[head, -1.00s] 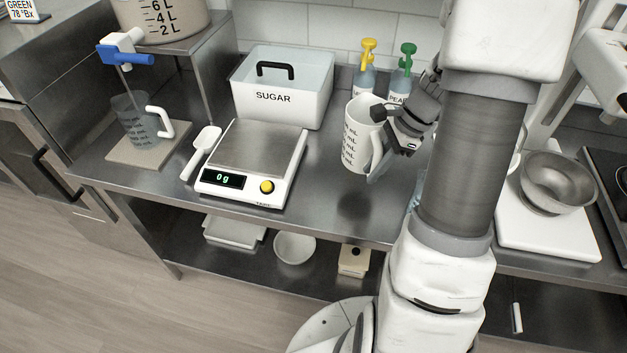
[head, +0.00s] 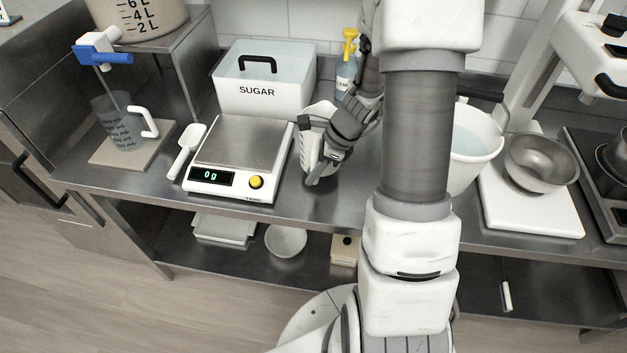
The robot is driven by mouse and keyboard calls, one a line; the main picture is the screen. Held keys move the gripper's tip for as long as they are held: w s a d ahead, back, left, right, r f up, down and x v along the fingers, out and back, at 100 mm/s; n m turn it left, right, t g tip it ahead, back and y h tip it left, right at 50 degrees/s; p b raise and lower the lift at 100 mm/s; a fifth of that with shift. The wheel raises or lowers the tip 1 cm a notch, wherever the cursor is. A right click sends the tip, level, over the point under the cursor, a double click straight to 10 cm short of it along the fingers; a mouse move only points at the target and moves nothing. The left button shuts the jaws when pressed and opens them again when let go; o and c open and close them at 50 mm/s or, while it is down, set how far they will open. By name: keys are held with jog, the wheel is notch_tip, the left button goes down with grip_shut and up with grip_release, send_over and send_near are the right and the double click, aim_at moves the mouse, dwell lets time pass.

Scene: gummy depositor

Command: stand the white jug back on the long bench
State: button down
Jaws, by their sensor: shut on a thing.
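The white jug (head: 308,143) is at the right side of the scale, over the long bench (head: 345,205). My gripper (head: 325,158) is shut on it from the right and covers most of its body and its handle. Its rim and left side show, and it looks roughly upright. I cannot tell whether its base touches the bench top.
The scale (head: 237,145), reading 0 g, is close on the jug's left. The sugar bin (head: 262,95) stands behind, with a yellow-topped bottle (head: 347,75) to its right. A white bucket (head: 470,150) is right of my arm. Bare bench lies in front of the jug.

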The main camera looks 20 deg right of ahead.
jog(key=shift+f, duration=1.95)
jog(key=shift+f+b, duration=0.15)
jog(key=shift+b, duration=0.15)
jog(key=c, duration=0.8)
grip_release()
jog(key=shift+o, duration=0.2)
